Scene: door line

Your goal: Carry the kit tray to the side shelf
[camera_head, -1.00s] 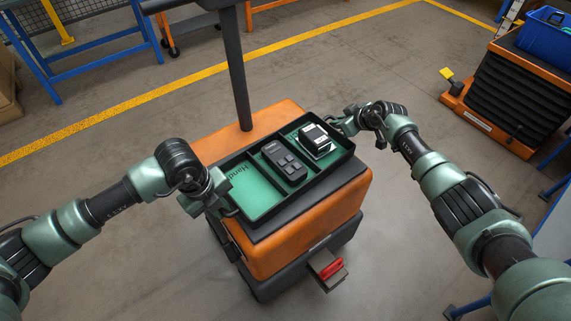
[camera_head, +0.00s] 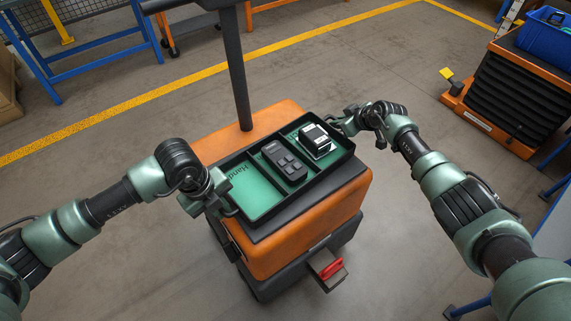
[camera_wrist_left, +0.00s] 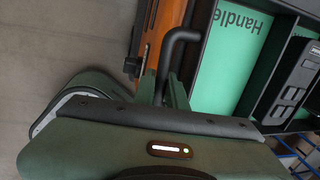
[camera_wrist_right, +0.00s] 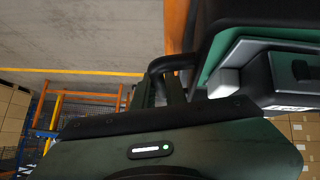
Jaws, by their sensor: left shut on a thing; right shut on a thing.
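The kit tray (camera_head: 310,188) is black with green-floored compartments and rests on top of an orange cart (camera_head: 285,245). A green compartment at its left end, lettered "Handle" (camera_wrist_left: 235,60), is empty. A dark keypad unit (camera_head: 284,162) lies in the middle and a black-and-white device (camera_head: 316,141) at the right end. My left gripper (camera_head: 224,204) is shut on the tray's left handle, a bent black bar (camera_wrist_left: 178,45). My right gripper (camera_head: 341,122) is shut on the right handle (camera_wrist_right: 168,65). I cannot tell which structure is the side shelf.
A black post (camera_head: 236,70) rises behind the tray. A red pedal (camera_head: 332,269) sticks out at the cart's front. An orange lift table (camera_head: 515,95) with a blue crate (camera_head: 548,35) stands at the right. Blue frames (camera_head: 105,70) stand at the back left. Floor around the cart is open.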

